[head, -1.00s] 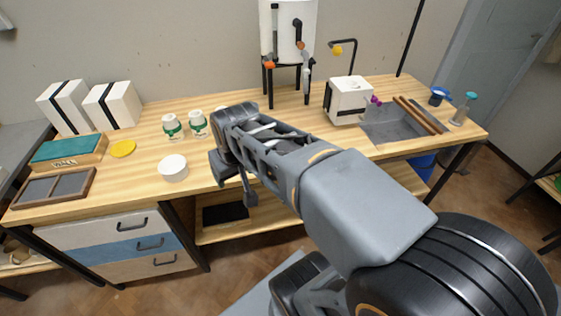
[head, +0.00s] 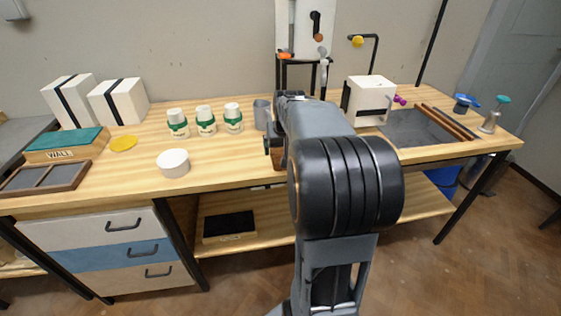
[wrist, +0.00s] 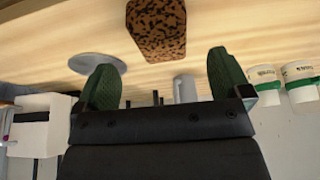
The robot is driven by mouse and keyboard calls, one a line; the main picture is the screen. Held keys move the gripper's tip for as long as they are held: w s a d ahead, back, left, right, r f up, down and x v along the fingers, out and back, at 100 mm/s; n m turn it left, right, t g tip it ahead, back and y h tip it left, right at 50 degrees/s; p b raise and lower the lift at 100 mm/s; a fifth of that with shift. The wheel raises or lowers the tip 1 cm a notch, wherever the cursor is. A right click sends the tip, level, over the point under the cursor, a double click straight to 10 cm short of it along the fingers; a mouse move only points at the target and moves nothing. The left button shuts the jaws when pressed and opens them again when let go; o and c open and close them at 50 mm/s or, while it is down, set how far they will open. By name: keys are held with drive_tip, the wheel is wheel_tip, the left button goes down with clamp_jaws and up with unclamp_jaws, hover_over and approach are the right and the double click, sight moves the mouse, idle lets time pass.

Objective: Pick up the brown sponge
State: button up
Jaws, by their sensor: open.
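The brown sponge (wrist: 157,30), speckled with black, lies on the wooden bench at the top middle of the wrist view, its upper end cut off by the frame. In the head view only a small brown part of it (head: 278,159) shows beside my arm; the rest is hidden. My gripper (wrist: 165,78) is open, with its two green fingers wide apart and nothing between them. The sponge is beyond the fingertips, roughly in line with the gap and a little left of its middle.
A grey cup (head: 262,115) stands behind the sponge, near several white jars with green bands (head: 206,121). A white round tub (head: 173,163) is to the left. A white box (head: 368,101) and a grey tray (head: 412,128) are to the right. The bench between tub and arm is clear.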

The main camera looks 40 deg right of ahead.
sight(281, 154)
drive_tip(key=shift+b+x, duration=0.65)
drive_tip(key=shift+x, duration=2.45)
drive_tip(key=shift+a+r, duration=0.1)
drive_tip(key=c, duration=1)
drive_tip(key=shift+r, duration=0.1)
drive_tip(key=shift+w+r, duration=0.1)
drive_tip(key=shift+r, duration=0.5)
drive_tip(key=s+r+p, duration=0.2)
drive_tip(key=s+r, duration=0.9)
drive_tip(key=s, duration=0.3)
drive_tip(key=shift+r+p, duration=0.25)
drive_tip(key=shift+p, duration=0.1)
